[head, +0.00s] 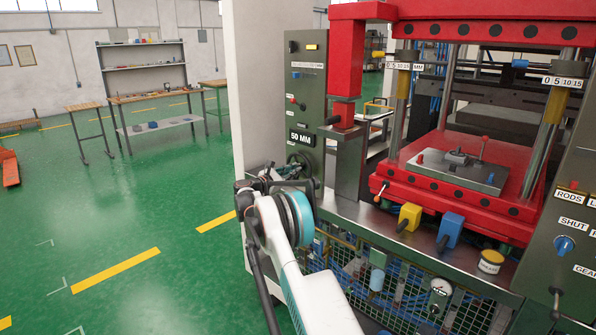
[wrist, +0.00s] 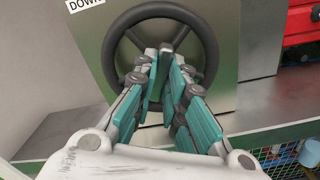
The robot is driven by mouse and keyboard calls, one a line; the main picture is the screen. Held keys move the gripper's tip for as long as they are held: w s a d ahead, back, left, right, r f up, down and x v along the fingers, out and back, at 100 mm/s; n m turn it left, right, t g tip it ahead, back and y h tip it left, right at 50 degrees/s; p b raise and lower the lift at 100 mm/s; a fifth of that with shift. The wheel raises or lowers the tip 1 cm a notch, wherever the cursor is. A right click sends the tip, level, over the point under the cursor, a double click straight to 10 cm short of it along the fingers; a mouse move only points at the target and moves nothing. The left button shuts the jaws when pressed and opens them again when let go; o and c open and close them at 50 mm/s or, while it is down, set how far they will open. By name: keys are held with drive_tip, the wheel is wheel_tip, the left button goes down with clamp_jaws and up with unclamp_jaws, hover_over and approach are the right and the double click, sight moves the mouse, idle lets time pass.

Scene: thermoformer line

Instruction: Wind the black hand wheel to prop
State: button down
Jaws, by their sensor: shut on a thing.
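The black hand wheel (wrist: 209,42) stands on a grey-green panel and faces me in the wrist view. In the head view it shows partly (head: 300,159), low on the left control panel (head: 306,95), with my arm covering some of it. My gripper (wrist: 165,55) reaches into the wheel from below, its fingers drawn together near the middle. It is shut on a part of the wheel; the fingers hide exactly which part. In the head view my gripper (head: 279,177) is at the wheel, its fingertips hard to make out. No mark reading "prop" is legible.
A "DOWN" label (wrist: 86,4) is left of the wheel. A "50 MM" plate (head: 301,138) is above it. The red press (head: 465,205), a yellow block (head: 409,217) and a blue block (head: 450,231) stand to the right. Open green floor (head: 130,220) lies left.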

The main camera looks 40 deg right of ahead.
drive_tip(key=shift+m+b, duration=0.3)
drive_tip(key=shift+m, duration=1.1)
drive_tip(key=shift+m, duration=1.1)
drive_tip(key=c, duration=1.6)
unclamp_jaws()
drive_tip(key=shift+o, duration=0.2)
drive_tip(key=shift+a, duration=0.15)
drive_tip(key=a, duration=1.1)
drive_tip(key=shift+s+a, duration=0.4)
drive_tip(key=shift+s, duration=0.05)
drive_tip(key=shift+c, duration=0.5)
